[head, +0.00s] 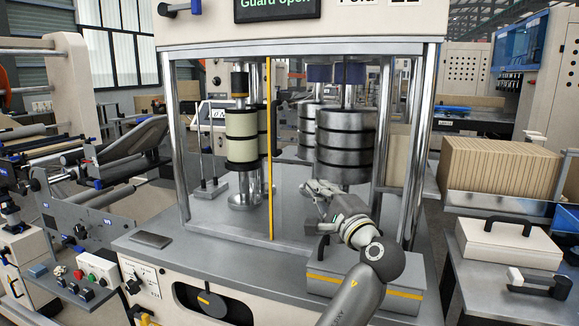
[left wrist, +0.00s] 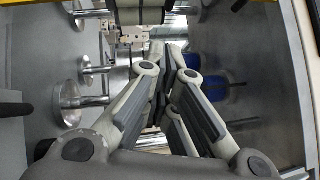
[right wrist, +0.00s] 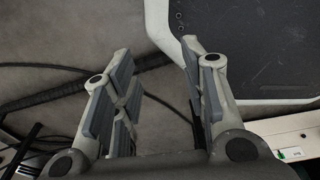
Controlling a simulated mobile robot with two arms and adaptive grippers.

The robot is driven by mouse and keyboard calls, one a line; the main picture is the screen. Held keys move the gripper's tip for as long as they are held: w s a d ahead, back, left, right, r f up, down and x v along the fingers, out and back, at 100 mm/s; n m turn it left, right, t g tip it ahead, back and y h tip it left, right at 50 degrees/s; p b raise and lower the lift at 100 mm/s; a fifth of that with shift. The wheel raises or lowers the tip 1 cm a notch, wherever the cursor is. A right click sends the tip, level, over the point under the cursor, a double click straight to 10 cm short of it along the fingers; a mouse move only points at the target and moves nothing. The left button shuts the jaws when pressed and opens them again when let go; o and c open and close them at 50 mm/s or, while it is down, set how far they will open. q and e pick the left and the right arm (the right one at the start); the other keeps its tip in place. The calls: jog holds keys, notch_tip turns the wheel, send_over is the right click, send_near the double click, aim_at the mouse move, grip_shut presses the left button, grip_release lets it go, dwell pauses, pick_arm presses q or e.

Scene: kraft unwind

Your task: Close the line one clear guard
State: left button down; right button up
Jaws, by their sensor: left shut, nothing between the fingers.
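The clear guard (head: 269,150) shows as a see-through panel with a yellow upright edge strip at the front of the machine in the head view. A dark handle (head: 278,115) sits beside the strip. The sign (head: 277,5) above reads "Guard open". My left gripper (head: 313,188) is shut and empty, to the right of the yellow strip and in front of the metal rollers. The left wrist view shows its fingers (left wrist: 167,60) close together. My right gripper (right wrist: 160,85) has its fingers apart with nothing between them; it is outside the head view.
Cream rollers (head: 241,137) and stacked metal rollers (head: 344,145) stand inside the frame. A grey box with a yellow stripe (head: 365,283) sits at the front right of the machine's ledge. A metal post (head: 420,145) stands right of my left gripper.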

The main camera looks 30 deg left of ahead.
pick_arm(q)
jog(key=p, duration=0.2)
send_near(282, 153)
jog(key=w+d, duration=0.2)
jog(key=p+x, duration=0.1)
jog(key=x, duration=0.2)
jog(key=shift+s+a+f, duration=0.15)
jog(key=shift+a, duration=0.05)
jog(key=shift+s+a+r+p, duration=0.15)
jog(key=shift+a+p, duration=0.1)
jog(key=shift+a, duration=0.2)
jog(key=shift+s+a+r+p, duration=0.15)
jog(key=shift+a+p, duration=0.1)
jog(key=shift+a, duration=0.2)
jog(key=shift+s+a, duration=0.1)
jog(key=shift+a, duration=0.45)
pick_arm(e)
jog(key=r, duration=0.2)
jog(key=s+r, duration=0.1)
jog(key=r, duration=0.1)
jog(key=shift+s+d+r, duration=0.1)
jog(key=shift+d, duration=0.15)
jog(key=shift+d, duration=0.1)
